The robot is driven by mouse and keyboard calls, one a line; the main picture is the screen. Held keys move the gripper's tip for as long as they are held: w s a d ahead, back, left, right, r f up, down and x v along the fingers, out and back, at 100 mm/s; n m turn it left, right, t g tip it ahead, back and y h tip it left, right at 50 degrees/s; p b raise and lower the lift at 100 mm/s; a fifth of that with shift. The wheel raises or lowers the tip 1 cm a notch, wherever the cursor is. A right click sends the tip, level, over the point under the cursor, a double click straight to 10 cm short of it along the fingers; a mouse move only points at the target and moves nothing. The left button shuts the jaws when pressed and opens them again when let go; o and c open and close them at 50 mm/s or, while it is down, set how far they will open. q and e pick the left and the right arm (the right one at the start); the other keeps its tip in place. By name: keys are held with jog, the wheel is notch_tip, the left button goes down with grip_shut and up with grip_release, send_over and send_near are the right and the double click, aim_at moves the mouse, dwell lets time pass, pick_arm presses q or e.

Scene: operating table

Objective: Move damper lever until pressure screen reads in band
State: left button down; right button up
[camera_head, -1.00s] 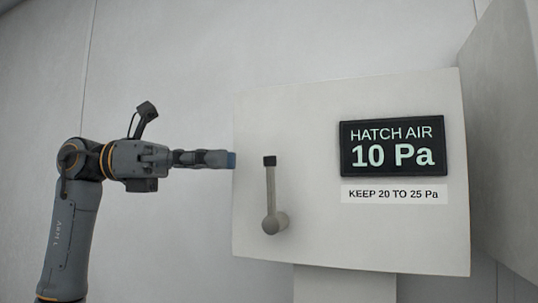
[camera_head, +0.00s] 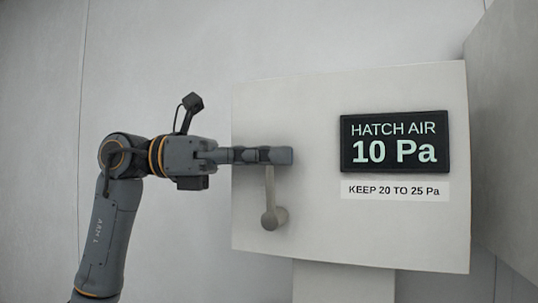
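The damper lever (camera_head: 270,190) is a pale bar on the light panel, upright above its round grey pivot knob (camera_head: 271,218). My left gripper (camera_head: 285,156) reaches in from the left and its fingers cover the lever's top end. The fingers lie close together across the lever top; I cannot tell whether they touch it or are shut on it. The pressure screen (camera_head: 394,141) is black and reads "HATCH AIR 10 Pa". A label (camera_head: 394,190) below it says "KEEP 20 TO 25 Pa". My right gripper is not in view.
The pale panel box (camera_head: 320,110) carries the lever and screen and stands on a pale post (camera_head: 343,284). A grey wall panel (camera_head: 505,150) is close on the right. The panel face between lever and screen is clear.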

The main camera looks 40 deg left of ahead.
pick_arm(q)
jog(key=d+y+p, duration=0.1)
jog(key=p, duration=0.3)
jog(key=d+g+y+p, duration=0.1)
jog(key=y+p, duration=0.1)
jog(key=p, duration=0.2)
jog(key=shift+w+d+m, duration=0.3)
jog(key=shift+w, duration=0.05)
jog(key=c, duration=1.6)
grip_release()
jog(key=shift+s, duration=0.1)
jog(key=shift+a+f+g, duration=0.1)
jog(key=shift+g, duration=0.2)
jog(key=v, duration=1.2)
